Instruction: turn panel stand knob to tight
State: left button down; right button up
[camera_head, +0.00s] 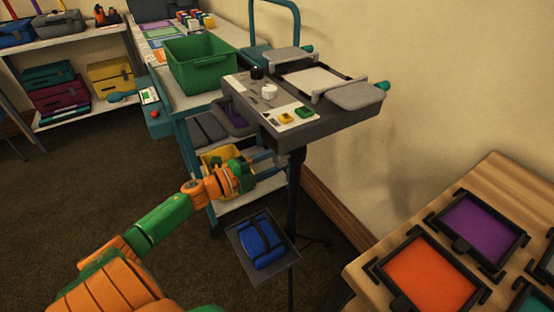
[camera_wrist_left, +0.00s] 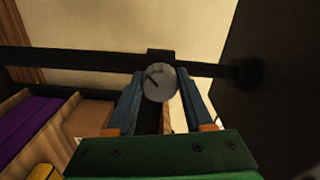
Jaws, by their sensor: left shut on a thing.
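The panel stand (camera_head: 330,118) is a grey control panel on a black pole beside the wall. Its stand knob (camera_wrist_left: 159,82) is a grey disc with a dark mark pointing to the upper left in the left wrist view. My left gripper (camera_head: 280,160) reaches under the front of the panel, at the pole. In the left wrist view, its blue fingers (camera_wrist_left: 154,88) are shut on the knob, one on each side. In the head view the fingers and the pole hide the knob. My right gripper is out of view.
A green bin (camera_head: 202,68) stands on a teal trolley behind the gripper. A blue pouch lies on a dark tray (camera_head: 282,262) low on the pole. A wooden table (camera_head: 510,185) with framed coloured panels stands at the right.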

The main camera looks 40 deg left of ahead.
pick_arm(q)
jog(key=shift+c, duration=1.5)
grip_release()
jog(key=v, duration=0.7)
jog(key=shift+p, duration=0.3)
jog(key=shift+s, duration=0.1)
